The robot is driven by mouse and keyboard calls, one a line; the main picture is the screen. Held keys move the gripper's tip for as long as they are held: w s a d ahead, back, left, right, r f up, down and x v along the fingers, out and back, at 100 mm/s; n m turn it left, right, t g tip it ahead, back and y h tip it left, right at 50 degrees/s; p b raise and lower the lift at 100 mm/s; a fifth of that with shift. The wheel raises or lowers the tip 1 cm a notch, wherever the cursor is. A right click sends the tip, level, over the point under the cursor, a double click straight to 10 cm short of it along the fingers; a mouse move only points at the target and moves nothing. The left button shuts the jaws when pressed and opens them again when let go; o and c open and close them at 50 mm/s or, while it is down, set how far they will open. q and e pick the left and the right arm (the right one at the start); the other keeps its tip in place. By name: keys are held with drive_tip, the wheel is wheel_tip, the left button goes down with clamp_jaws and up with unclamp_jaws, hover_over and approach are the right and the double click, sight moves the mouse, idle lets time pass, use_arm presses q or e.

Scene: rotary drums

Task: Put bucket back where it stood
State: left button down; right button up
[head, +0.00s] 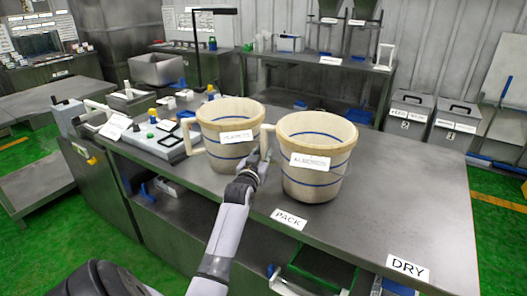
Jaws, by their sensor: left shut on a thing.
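Two cream buckets with blue bands and white labels are at the steel bench (420,190). The left bucket (225,158) stands on the bench with its handle pointing left. The right bucket (322,180) is upright beside it, nearer the PACK label (288,219), with its handle (266,140) on its left side. My left gripper (262,158) is between the two buckets, shut on the right bucket's handle. Its fingertips are partly hidden. I cannot tell whether the right bucket's base touches the bench. My right gripper is not in view.
A control panel (160,138) with knobs and buttons is at the bench's left end. The bench's right part, behind the DRY label (408,268), is clear. Grey bins (408,112) stand behind at right. A back table (330,72) holds small items.

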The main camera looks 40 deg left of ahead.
use_arm(q)
drive_tip(key=shift+f, duration=0.5)
idle(0.4)
drive_tip(key=c, duration=1.5)
unclamp_jaws()
drive_tip(key=shift+c, duration=0.2)
drive_tip(key=shift+o, duration=0.9)
drive_tip(key=shift+f, duration=0.2)
drive_tip(key=o, duration=1)
drive_tip(key=shift+r, duration=0.1)
drive_tip(key=shift+c, duration=0.2)
